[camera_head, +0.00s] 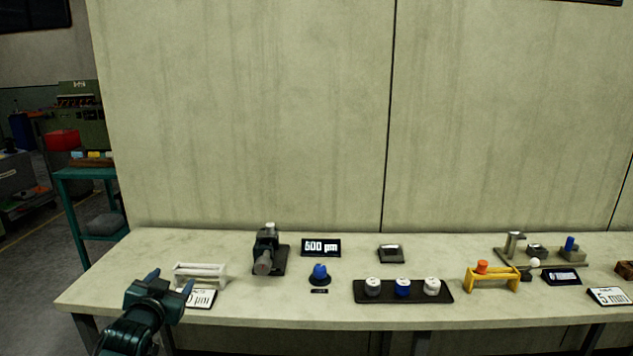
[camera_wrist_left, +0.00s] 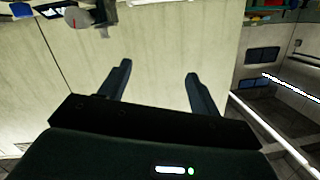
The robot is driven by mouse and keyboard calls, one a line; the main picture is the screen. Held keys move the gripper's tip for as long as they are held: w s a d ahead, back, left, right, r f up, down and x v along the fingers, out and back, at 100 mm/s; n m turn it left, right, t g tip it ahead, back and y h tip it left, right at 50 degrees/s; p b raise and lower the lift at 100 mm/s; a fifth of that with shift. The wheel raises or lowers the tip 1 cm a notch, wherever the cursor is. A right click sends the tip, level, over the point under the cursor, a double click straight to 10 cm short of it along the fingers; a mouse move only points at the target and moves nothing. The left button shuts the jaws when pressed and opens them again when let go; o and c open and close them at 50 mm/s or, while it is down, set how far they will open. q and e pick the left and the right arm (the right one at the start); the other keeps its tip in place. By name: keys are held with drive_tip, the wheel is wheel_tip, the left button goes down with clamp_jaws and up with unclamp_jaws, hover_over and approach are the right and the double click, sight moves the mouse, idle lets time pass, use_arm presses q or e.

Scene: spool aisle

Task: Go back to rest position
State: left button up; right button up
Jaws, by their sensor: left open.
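My left gripper (camera_head: 170,285) is at the front left of the bench, with its two fingers spread and nothing between them. It is in front of a white rack (camera_head: 201,270) and partly covers a white label card (camera_head: 203,299). In the left wrist view the fingers of my left gripper (camera_wrist_left: 158,85) are also apart and empty, with a pale surface behind them. My right gripper is in neither view.
The pale bench (camera_head: 250,312) holds a dark device (camera_head: 267,247), a blue knob (camera_head: 320,272), a black tray (camera_head: 440,295) with three round pieces, and a yellow stand (camera_head: 490,283). A wall panel (camera_head: 240,120) rises behind. A teal cart (camera_head: 90,175) stands at left.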

use_arm(q)
drive_tip(key=s+d+f+g+h, duration=0.25)
drive_tip(key=s+d+f, duration=0.65)
drive_tip(key=s+f, duration=0.55)
drive_tip(key=s+d+f+g, duration=0.1)
drive_tip(key=s+d, duration=0.2)
drive_tip(key=s, duration=0.4)
drive_tip(key=s+d+f+g+h, duration=0.1)
drive_tip(key=s+d+f, duration=0.1)
drive_tip(key=s, duration=0.5)
drive_tip(key=s+d+f+g, duration=0.1)
drive_tip(key=s+d, duration=0.2)
drive_tip(key=s, duration=0.4)
drive_tip(key=shift+s+d+f+h, duration=0.15)
drive_tip(key=shift+d+f+h, duration=0.2)
drive_tip(key=shift+f, duration=0.05)
